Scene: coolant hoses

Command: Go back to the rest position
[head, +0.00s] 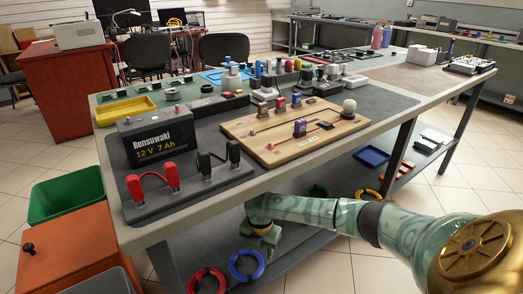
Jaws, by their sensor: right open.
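My right arm comes in from the lower right, in front of the workbench (290,178). My right gripper (262,250) hangs pointing down, below the level of the tabletop and near its front edge. It looks empty and its jaws are open, though the fingertips are small and partly lost against the dark lower shelf. My left gripper is not in view. On the bench, a grey base carries a red curved lead (152,183), a black lead (218,160) and a battery box (158,138) marked Rensuwaki.
A wooden board (270,152) with parts lies near the bench's front edge. A blue coil (246,277) and a red coil (206,270) lie low near my right gripper. A green bin (66,197) and an orange cabinet (75,255) stand left. Floor at right is clear.

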